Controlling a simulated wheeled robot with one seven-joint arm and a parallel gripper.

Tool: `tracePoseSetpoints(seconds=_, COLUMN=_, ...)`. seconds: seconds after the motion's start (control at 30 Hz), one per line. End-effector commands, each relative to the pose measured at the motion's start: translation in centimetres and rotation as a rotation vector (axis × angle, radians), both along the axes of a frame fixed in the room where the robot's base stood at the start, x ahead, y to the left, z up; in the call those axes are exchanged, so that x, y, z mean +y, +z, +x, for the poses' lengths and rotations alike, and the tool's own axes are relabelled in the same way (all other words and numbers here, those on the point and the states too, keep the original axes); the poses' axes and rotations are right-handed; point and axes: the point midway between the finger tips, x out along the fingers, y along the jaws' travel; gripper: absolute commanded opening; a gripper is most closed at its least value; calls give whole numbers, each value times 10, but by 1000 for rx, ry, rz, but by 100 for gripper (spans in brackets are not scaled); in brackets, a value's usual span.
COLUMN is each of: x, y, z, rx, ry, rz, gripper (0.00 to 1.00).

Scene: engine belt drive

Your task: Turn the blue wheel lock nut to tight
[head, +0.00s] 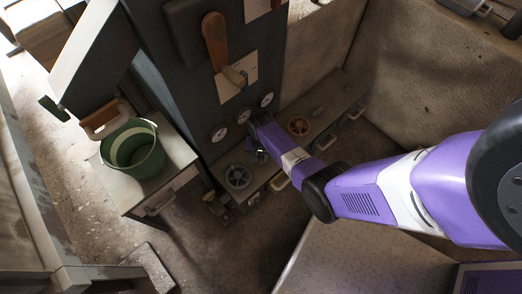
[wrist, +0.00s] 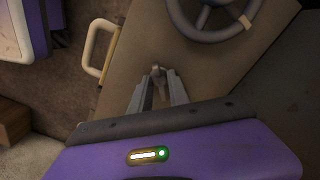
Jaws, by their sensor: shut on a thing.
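The blue-grey wheel (head: 237,187) sits on the low bench, left of my gripper (head: 258,152) in the head view. In the wrist view the rim of a blue-grey wheel (wrist: 206,38) with a tan mark shows at the top, apart from the fingers. My gripper (wrist: 157,76) points at the bench top in the wrist view. Its fingers are nearly together on a small dark piece (wrist: 155,70), which looks like the lock nut. The fingers hide most of it, so I cannot tell how far it is turned.
A brown-orange wheel (head: 298,126) stands farther right on the bench (head: 330,118). Gauges (head: 243,115) and a large wooden-handled lever (head: 214,40) are on the dark cabinet behind. A cream handle (wrist: 97,48) sticks out from the bench front. A green bucket (head: 135,150) stands on the left table.

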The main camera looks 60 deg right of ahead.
Motion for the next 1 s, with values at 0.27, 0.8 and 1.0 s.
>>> tracePoseSetpoints(seconds=0.27, x=0, y=1, z=1, rx=-1, ry=-259, rz=-1, gripper=0)
tracePoseSetpoints(seconds=0.8, x=0, y=0, z=1, rx=-2, ry=-641, rz=-2, gripper=0)
tracePoseSetpoints(seconds=1.0, x=-1, y=0, z=1, rx=-2, ry=-699, rz=-1, gripper=0)
